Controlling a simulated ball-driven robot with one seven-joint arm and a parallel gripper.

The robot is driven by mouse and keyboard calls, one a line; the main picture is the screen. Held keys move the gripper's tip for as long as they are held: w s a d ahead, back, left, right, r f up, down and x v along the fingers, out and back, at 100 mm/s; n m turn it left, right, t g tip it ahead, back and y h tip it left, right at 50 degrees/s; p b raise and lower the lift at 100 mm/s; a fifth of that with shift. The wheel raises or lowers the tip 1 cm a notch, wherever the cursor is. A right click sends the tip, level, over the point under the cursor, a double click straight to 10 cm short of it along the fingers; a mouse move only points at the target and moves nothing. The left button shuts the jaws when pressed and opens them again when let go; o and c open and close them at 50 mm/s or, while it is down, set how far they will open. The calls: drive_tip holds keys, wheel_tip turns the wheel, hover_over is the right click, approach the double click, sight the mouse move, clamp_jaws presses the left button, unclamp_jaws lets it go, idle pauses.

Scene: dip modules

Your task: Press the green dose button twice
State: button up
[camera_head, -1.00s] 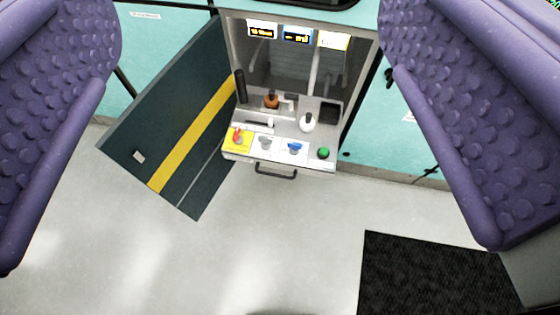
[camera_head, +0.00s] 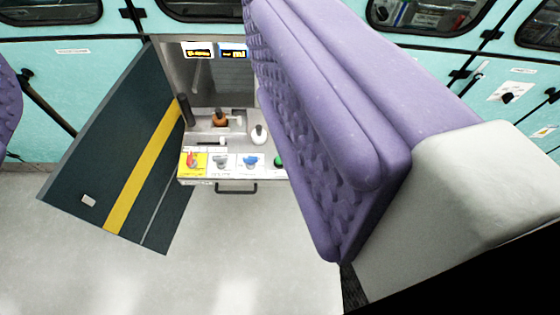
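The green dose button (camera_head: 279,160) shows as a small green dome at the right end of the front ledge of an open cabinet (camera_head: 222,183). Its right side is cut off by the purple seat in front of it. To its left on the ledge are a blue control (camera_head: 252,160), a grey control (camera_head: 221,161) and a red control on a yellow plate (camera_head: 187,172). My gripper is not in view, so its state and its distance from the button are not shown.
A large purple seat (camera_head: 345,150) with a pale side panel (camera_head: 445,200) fills the right side, close to the camera. A dark cabinet door (camera_head: 95,165) with a yellow stripe hangs open at left. White and brown bottles stand inside. The floor (camera_head: 250,260) before the cabinet is clear.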

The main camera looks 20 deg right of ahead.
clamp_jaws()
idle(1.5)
